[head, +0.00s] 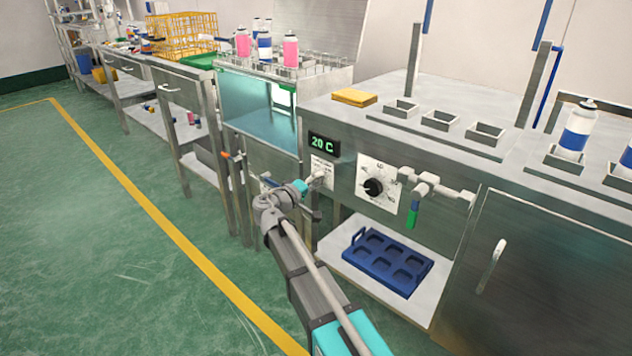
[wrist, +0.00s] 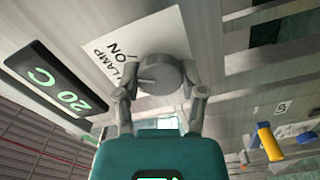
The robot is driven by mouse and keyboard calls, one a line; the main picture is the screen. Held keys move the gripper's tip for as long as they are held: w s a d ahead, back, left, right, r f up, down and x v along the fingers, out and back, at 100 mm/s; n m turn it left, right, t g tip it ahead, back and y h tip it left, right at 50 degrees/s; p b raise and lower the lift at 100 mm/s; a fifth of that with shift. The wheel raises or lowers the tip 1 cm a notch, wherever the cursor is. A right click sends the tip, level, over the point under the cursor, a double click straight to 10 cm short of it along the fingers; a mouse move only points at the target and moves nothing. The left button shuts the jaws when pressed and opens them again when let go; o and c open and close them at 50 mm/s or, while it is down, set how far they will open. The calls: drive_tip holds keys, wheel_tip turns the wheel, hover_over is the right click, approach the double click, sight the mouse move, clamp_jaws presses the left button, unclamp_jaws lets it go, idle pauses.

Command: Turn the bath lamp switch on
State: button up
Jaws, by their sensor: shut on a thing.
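The lamp switch is a round grey knob (wrist: 160,73) on a white plate (wrist: 103,52) lettered LAMP and ON in the wrist view. The plate (head: 322,171) also shows in the head view, under the green 20 C display (head: 324,144). My gripper (wrist: 163,92) has one finger on each side of the knob and is shut on it. In the head view my gripper (head: 314,182) is at the plate and hides most of the knob. The knob's short pointer is towards the left in the wrist view.
A black dial (head: 373,187) on a white plate and a valve with a green handle (head: 412,215) stick out to the right. A blue crate (head: 388,264) lies on the shelf below. A glass-fronted bath (head: 258,108) stands at left. The green floor at left is clear.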

drive_tip(key=o, duration=1.1)
drive_tip(key=shift+o, duration=0.2)
drive_tip(key=v, duration=1.2)
drive_tip(key=shift+s, duration=0.1)
